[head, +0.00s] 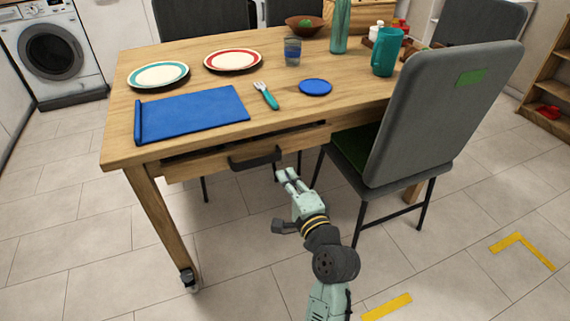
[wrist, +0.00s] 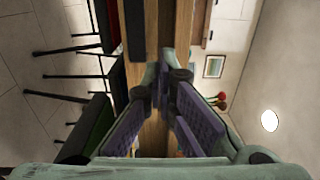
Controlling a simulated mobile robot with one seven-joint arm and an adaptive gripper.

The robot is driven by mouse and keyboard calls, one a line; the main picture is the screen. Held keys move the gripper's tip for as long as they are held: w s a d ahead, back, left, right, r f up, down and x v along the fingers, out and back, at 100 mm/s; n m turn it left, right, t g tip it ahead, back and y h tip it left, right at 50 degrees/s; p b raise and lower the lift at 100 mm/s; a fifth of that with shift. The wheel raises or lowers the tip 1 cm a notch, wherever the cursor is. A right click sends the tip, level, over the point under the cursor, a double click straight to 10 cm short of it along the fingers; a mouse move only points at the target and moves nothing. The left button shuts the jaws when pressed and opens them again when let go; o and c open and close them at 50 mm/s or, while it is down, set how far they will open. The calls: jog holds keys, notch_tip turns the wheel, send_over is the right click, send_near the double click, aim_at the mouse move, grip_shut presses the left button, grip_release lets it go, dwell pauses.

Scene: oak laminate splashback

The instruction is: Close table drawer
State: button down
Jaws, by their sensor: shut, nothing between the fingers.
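The table drawer (head: 205,164) is in the front side of the wooden table (head: 190,52). Its wooden front stands out a little from under the tabletop, with a dark gap above it, so it looks partly open. A dark bar handle (head: 255,159) is on the drawer front. My gripper (head: 286,178) is shut and empty. In the head view it appears just below and right of the handle, seemingly apart from it. In the wrist view the fingers (wrist: 160,80) point at wooden surfaces and a dark strip; I cannot tell which part is the drawer.
A grey chair (head: 435,115) stands close to the right of my gripper. On the tabletop are a blue mat (head: 190,113), two plates, a fork (head: 265,95), a blue coaster (head: 315,87), a glass and a teal mug (head: 386,52). Floor in front of the drawer is clear.

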jog(key=x, duration=1.2)
jog(key=shift+w+a, duration=0.15)
jog(key=shift+w, duration=0.25)
